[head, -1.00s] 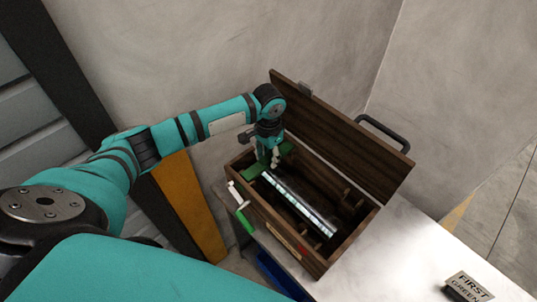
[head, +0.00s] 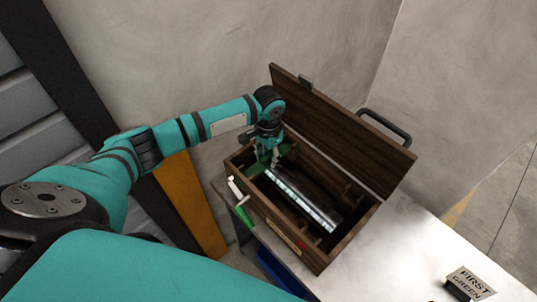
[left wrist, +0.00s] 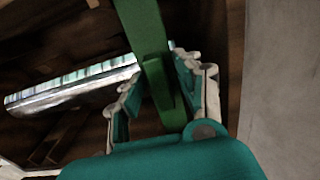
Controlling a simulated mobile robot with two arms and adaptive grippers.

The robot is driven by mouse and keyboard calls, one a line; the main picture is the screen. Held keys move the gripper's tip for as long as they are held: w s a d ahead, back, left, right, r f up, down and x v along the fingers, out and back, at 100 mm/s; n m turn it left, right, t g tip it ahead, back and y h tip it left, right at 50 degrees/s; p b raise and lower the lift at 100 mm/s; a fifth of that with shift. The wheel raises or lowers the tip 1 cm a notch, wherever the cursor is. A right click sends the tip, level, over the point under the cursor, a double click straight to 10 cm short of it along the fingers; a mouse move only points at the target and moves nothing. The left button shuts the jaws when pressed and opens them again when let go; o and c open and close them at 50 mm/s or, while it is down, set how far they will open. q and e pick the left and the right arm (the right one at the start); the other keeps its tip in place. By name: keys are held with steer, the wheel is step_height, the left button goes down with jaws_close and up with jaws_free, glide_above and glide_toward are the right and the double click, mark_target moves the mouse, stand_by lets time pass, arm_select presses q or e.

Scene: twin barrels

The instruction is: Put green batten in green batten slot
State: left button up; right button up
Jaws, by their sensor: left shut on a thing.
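The green batten (head: 286,149) is at the left end of the open wooden box (head: 288,250), lying across it, down inside the walls. My left gripper (head: 268,157) reaches down from above and is shut on it. In the left wrist view the green batten (left wrist: 146,40) runs between the two fingers of the left gripper (left wrist: 157,75). The green batten slot is hidden under the gripper and batten, so I cannot tell whether the batten is seated. My right gripper is out of view.
The box's lid (head: 340,130) stands open at the back. A crank with a green handle (head: 243,217) sticks out at the front left. A sign reading FIRST GREEN (head: 470,284) stands on the pale table (head: 390,260). A wall is close behind.

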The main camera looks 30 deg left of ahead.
mark_target(268, 155)
arm_select(q)
steer(key=o, duration=1.2)
steer(key=shift+f, duration=0.1)
step_height(268, 155, up, 12)
